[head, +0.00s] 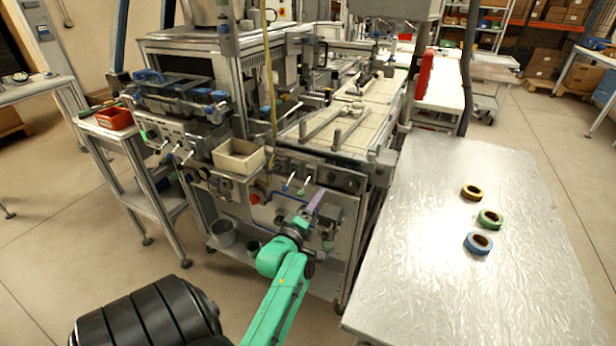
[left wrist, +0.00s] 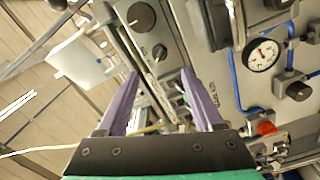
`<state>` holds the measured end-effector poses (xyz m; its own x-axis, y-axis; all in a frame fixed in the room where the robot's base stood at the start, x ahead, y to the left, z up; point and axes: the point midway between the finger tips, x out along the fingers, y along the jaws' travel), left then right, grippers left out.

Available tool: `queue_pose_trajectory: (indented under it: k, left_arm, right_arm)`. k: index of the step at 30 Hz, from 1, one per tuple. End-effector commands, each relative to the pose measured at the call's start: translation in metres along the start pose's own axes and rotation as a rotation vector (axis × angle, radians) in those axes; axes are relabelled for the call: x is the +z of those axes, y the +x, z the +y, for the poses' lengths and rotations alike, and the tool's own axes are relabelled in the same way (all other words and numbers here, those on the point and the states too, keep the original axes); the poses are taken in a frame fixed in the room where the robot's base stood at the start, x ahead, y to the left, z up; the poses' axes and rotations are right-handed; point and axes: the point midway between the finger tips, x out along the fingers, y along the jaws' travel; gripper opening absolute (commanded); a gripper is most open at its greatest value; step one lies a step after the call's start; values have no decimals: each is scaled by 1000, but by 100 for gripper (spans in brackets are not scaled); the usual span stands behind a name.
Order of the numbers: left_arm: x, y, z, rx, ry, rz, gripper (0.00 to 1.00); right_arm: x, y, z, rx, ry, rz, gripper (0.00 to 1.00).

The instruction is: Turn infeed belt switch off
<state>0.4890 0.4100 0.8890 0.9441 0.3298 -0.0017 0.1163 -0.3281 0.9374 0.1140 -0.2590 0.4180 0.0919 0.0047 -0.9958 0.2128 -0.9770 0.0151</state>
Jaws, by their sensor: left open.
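The machine's front panel (head: 270,183) carries small toggle levers, one on the left (head: 289,182) and one on the right (head: 304,184), with dark round knobs (head: 348,183) to their right. I cannot read which one is the infeed belt switch. My left gripper (head: 317,198) is in front of the panel, just below and right of the levers. In the left wrist view its purple fingers (left wrist: 158,76) are spread with nothing held. Beyond them show a dark knob (left wrist: 141,16) and a small switch (left wrist: 159,52). My right gripper is not in view.
A pressure gauge (left wrist: 262,54) and a red button (left wrist: 266,128) are beside the fingers. A cream bin (head: 238,157) juts out left of the levers. A metal table (head: 430,240) with tape reels (head: 479,243) stands at right.

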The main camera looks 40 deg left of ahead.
Motion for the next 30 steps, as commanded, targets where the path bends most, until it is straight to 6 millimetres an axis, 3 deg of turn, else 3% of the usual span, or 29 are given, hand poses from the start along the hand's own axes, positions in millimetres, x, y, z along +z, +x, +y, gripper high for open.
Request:
queue_pose_trajectory:
  k: [3, 8, 26, 29, 30]
  left_arm:
    - [1, -31, -2, -2, 1, -1, 68]
    - [0, -51, -1, 0, 0, 0, 68]
    - [2, -53, -2, -4, 3, -4, 68]
    - [22, -52, -25, -50, 47, -48, 68]
    - [37, -52, -43, -85, 82, -85, 68]
  right_arm:
    - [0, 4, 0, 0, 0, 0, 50]
    - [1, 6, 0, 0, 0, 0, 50]
    - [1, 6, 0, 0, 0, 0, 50]
    - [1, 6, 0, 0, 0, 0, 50]
    - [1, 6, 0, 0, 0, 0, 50]
